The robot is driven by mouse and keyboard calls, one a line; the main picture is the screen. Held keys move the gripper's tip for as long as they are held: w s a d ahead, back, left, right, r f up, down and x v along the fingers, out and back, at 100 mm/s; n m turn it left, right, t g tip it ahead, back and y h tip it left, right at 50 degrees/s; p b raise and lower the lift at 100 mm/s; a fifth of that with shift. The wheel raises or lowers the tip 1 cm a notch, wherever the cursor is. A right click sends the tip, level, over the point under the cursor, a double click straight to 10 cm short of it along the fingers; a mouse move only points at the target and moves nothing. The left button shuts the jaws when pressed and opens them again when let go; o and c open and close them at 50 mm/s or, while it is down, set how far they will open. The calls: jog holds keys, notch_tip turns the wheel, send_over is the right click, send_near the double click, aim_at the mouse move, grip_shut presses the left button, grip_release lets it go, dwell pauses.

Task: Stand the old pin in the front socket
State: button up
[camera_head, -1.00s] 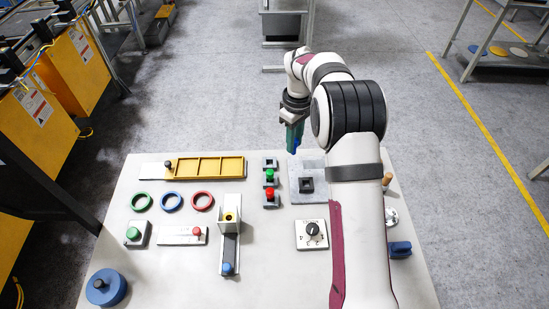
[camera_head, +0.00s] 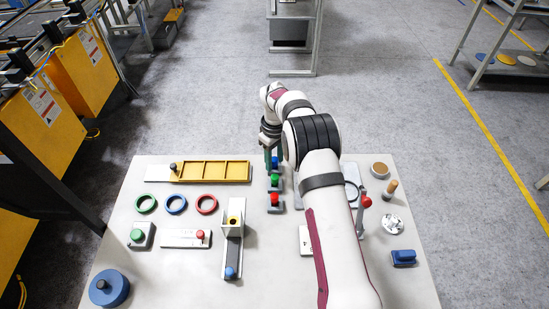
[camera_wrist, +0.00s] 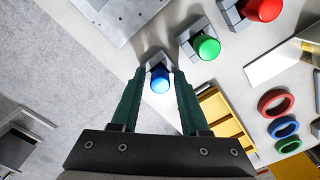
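A blue pin (camera_wrist: 160,82) is between the two green fingers of my gripper (camera_wrist: 161,74), at the far socket block (camera_wrist: 155,60) of the row. It also shows in the head view (camera_head: 275,160). It is in or just over that socket; the fingers hide how deep it sits. My gripper (camera_head: 270,168) points down and appears shut on the blue pin. A green pin (camera_head: 275,180) stands in the middle socket and a red pin (camera_head: 274,198) in the near socket. Both also show in the wrist view, green (camera_wrist: 207,48) and red (camera_wrist: 264,9).
A yellow divided tray (camera_head: 213,171) lies left of the pins, with green, blue and red rings (camera_head: 206,204) before it. A grey plate, partly hidden by my arm, lies to the right. A red-knobbed lever (camera_head: 366,202) and a blue block (camera_head: 403,257) stand farther right.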

aim_at(275, 158)
jog(key=shift+o, duration=0.6)
jog(key=shift+r, duration=0.15)
notch_tip(275, 158, up, 11)
jog(key=s+d+r+m, duration=0.3)
jog(key=s+r, duration=0.4)
jog(key=r, duration=0.1)
jog(key=s+d+r+m+y, duration=0.1)
jog(key=s+r+m, duration=0.15)
jog(key=s, duration=0.45)
jog(key=s+d+r+m, duration=0.1)
jog(key=s+r+m, duration=0.15)
jog(key=s, duration=0.45)
jog(key=s+f+m, duration=0.2)
jog(key=s+m, duration=0.1)
jog(key=s, duration=0.6)
jog(key=s+d+f+m, duration=0.1)
jog(key=s+f+m, duration=0.2)
jog(key=s, duration=0.6)
jog(key=shift+s+m+y, duration=0.3)
jog(key=shift+s+y, duration=0.05)
jog(key=shift+y, duration=0.05)
